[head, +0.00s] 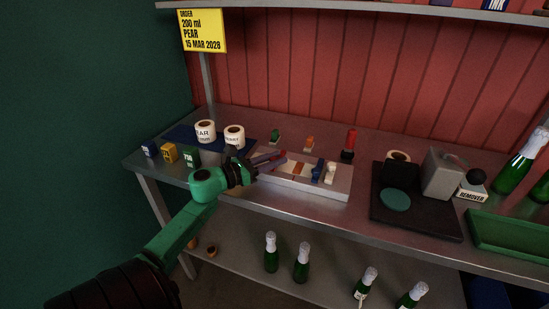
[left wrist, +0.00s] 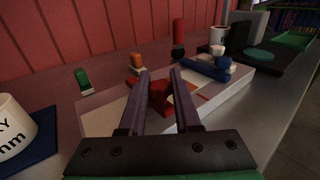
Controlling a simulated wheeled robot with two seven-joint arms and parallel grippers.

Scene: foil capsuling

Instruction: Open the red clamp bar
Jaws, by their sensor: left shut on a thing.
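The red clamp bar (left wrist: 160,92) shows between my left fingertips in the left wrist view. In the head view only a bit of red (head: 282,154) shows beside the fingers. My left gripper (head: 270,159) is shut on it, over the left end of the pale fixture block (head: 335,190); its fingers also show in the left wrist view (left wrist: 160,90). Much of the bar is hidden by the fingers. A blue piece (head: 317,172) and a white piece (head: 331,174) stand on the block to the right. My right gripper is not in view.
Two label rolls (head: 205,131) (head: 234,136) stand on the blue mat left of the block. Green (head: 275,137), orange (head: 309,144) and red (head: 350,143) handled pieces stand behind it. A black tray (head: 415,222) lies to the right. Bottles (head: 302,262) stand on the lower shelf.

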